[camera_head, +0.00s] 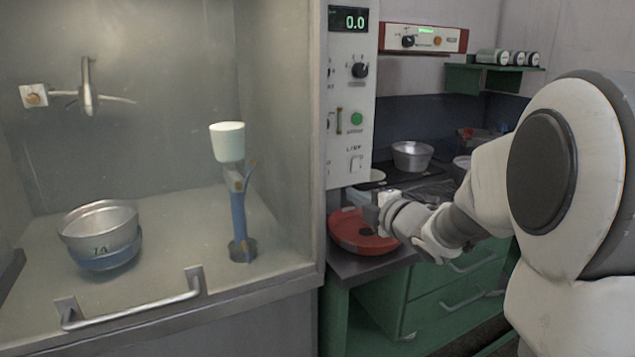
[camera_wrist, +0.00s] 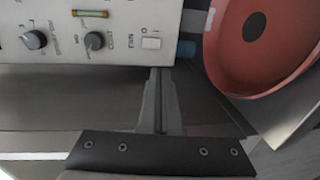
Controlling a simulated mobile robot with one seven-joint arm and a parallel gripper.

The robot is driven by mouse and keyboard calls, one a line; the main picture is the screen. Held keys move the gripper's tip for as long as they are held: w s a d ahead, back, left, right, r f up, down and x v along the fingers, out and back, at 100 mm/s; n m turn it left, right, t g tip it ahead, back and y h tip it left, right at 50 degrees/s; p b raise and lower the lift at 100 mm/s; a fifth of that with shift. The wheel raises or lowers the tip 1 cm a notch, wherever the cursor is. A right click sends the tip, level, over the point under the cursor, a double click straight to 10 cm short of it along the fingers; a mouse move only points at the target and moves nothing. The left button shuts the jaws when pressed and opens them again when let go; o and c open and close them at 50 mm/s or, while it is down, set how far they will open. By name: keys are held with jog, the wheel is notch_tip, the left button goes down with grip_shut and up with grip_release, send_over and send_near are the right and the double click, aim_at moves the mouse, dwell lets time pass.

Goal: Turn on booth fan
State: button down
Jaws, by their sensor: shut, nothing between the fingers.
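In the wrist view a white control panel (camera_wrist: 70,30) carries a white rocker switch (camera_wrist: 151,43) beside the printed word FAN. Contact cannot be told. In the head view my gripper (camera_head: 372,210) is over the red round pan, to the right of the booth. A booth control panel (camera_head: 350,95) there shows 0.0, a black knob, a green button and a lower switch (camera_head: 356,163).
The red pan (camera_head: 362,236) lies on the counter; it also fills the upper right of the wrist view (camera_wrist: 282,65). The booth (camera_head: 160,250) holds stacked bowls (camera_head: 98,225) and a blue stand with a white cup (camera_head: 227,142). A metal pot (camera_head: 412,156) stands behind.

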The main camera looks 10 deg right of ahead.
aim_at(320, 179)
dwell(0.3)
jog(key=b+x, duration=0.1)
jog(key=x, duration=1.3)
jog(key=shift+b, duration=0.35)
jog(key=shift+w+a, duration=0.15)
jog(key=shift+f+b, duration=0.15)
jog(key=shift+b, duration=0.2)
